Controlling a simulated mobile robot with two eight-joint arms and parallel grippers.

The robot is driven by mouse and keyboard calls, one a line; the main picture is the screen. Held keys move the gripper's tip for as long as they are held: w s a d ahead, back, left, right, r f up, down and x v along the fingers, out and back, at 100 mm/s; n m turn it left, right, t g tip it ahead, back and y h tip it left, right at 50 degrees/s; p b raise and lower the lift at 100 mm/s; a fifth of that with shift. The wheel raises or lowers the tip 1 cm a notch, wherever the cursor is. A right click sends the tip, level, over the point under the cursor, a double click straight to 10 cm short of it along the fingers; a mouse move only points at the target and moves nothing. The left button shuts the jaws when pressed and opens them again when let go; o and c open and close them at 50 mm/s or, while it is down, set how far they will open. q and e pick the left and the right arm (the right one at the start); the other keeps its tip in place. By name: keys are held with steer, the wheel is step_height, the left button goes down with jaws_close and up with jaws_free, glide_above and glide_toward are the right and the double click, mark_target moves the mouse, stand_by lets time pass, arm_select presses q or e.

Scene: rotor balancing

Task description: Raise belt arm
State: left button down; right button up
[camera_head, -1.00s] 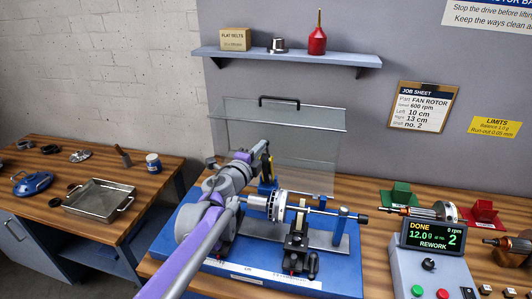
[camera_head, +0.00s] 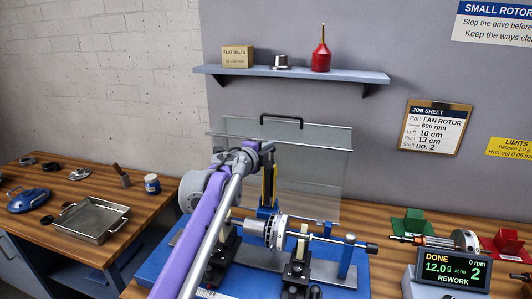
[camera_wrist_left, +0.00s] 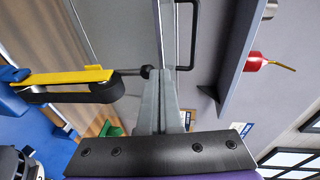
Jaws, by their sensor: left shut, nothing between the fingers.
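The belt arm (camera_head: 268,187), yellow and black, stands upright on its blue mount behind the rotor (camera_head: 268,230) in the head view. In the left wrist view the belt arm (camera_wrist_left: 65,78) lies sideways across the picture, with a thin rod and dark knob (camera_wrist_left: 147,72) at its tip. My left gripper (camera_head: 268,150) is at the top of the belt arm. Its grey fingers (camera_wrist_left: 161,74) are shut and empty, close beside the knob; I cannot tell if they touch. My purple arm hides part of the machine. My right gripper is not in view.
A clear guard (camera_head: 310,165) with a black handle stands behind the machine, close to my left gripper. A shelf (camera_head: 300,75) hangs above. The control box display (camera_head: 453,270) reads DONE and REWORK. A metal tray (camera_head: 62,224) sits on the left bench.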

arm_select(q)
steer(key=shift+w+r, duration=0.1)
steer(key=shift+w, duration=0.1)
steer(key=shift+w+d, duration=0.15)
steer(key=shift+w, duration=0.1)
steer(key=shift+s, duration=0.1)
